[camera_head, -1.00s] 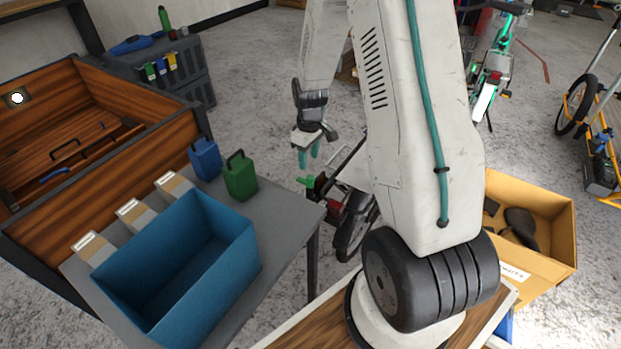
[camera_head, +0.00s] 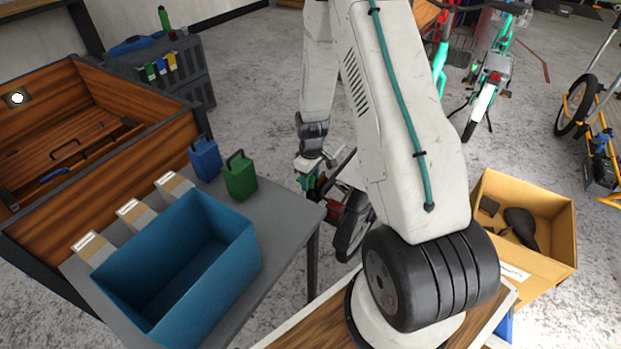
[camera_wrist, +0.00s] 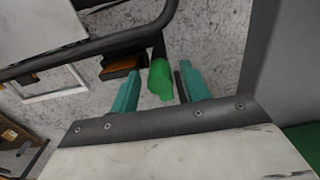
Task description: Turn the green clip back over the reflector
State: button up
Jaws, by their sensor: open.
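The green clip (camera_wrist: 160,80) shows in the wrist view as a short green piece on the end of a dark bar. It lies between the teal fingers of my gripper (camera_wrist: 159,72), with a narrow gap on each side. My gripper is open. In the head view my gripper (camera_head: 308,176) is low over the rear of a bike beside the grey table, and the green clip (camera_head: 305,183) shows just below it. A dark part with an orange face (camera_wrist: 121,66), perhaps the reflector, is left of the clip in the wrist view. Its exact shape is partly hidden.
A black rack tube (camera_wrist: 90,48) crosses close to the fingers in the wrist view. The grey table (camera_head: 285,215) with a blue bin (camera_head: 180,285) and a green can (camera_head: 240,176) stands left of my gripper. A cardboard box (camera_head: 555,215) is at right.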

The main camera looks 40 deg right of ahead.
jog(key=c, duration=1)
jog(key=shift+m, duration=0.3)
jog(key=m, duration=1.3)
jog(key=shift+m, duration=2.1)
